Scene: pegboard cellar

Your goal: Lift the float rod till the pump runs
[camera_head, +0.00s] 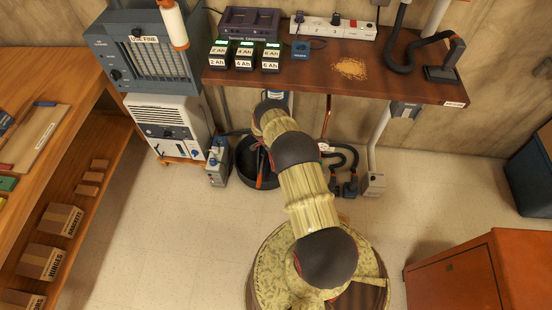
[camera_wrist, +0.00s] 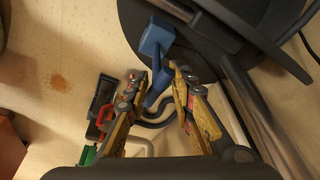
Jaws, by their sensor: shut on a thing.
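In the wrist view my gripper (camera_wrist: 160,77) is closed around a blue rod (camera_wrist: 153,68), which I take to be the float rod. A blue block (camera_wrist: 157,38) tops the rod, and its lower part runs down between the fingers. In the head view my own arm hides the gripper and the rod. I cannot tell which unit is the pump, or whether it runs.
A black round tub (camera_head: 243,160) stands on the floor under the workbench (camera_head: 300,85). A blue-grey unit (camera_head: 217,165) stands left of it, and dark hoses (camera_head: 346,160) lie right. A white heater-like cabinet (camera_head: 170,125) is further left. Floor at right is open before an orange cabinet (camera_head: 470,275).

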